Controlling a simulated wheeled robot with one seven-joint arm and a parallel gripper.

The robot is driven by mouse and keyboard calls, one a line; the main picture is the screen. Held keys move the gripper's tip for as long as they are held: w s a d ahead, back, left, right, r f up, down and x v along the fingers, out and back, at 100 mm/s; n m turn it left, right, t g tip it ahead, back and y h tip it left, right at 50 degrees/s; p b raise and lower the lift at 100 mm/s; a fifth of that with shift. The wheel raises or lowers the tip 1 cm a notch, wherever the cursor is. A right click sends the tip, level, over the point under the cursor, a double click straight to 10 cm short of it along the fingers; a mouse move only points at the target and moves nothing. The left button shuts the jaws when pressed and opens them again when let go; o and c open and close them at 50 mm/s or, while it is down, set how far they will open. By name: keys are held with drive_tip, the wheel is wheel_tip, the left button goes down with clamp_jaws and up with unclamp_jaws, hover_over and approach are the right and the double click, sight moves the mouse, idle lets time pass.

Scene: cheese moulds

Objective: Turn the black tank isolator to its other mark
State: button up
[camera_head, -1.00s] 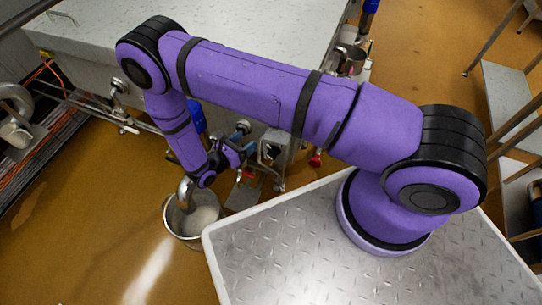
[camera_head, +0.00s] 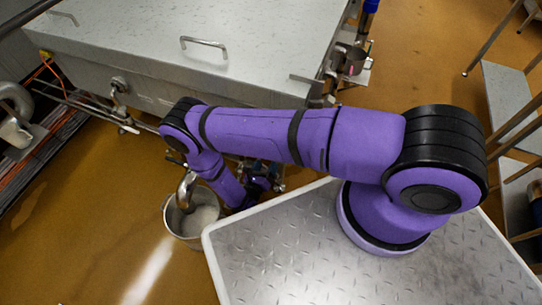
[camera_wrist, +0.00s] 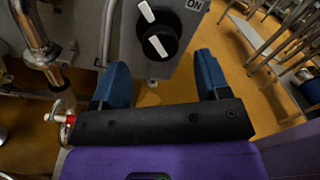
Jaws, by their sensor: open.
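The black tank isolator (camera_wrist: 157,32) shows at the top of the wrist view as a round black knob on a grey box (camera_wrist: 182,50). Two white strokes on it run from upper left to lower right. An ON label (camera_wrist: 195,5) is at its upper right; the other mark is not visible. My gripper (camera_wrist: 162,72) is open and empty, its two blue fingers pointing at the box. The knob lies beyond the fingertips, within the gap between them in the picture, apart from both. In the head view my arm hides the isolator and most of my gripper.
A metal bucket (camera_head: 174,226) stands on the floor left of my gripper. The large steel tank (camera_head: 130,55) fills the back.

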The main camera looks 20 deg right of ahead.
drive_tip(key=shift+x, duration=2.75)
drive_tip(key=shift+c, duration=0.2)
drive_tip(key=c, duration=0.9)
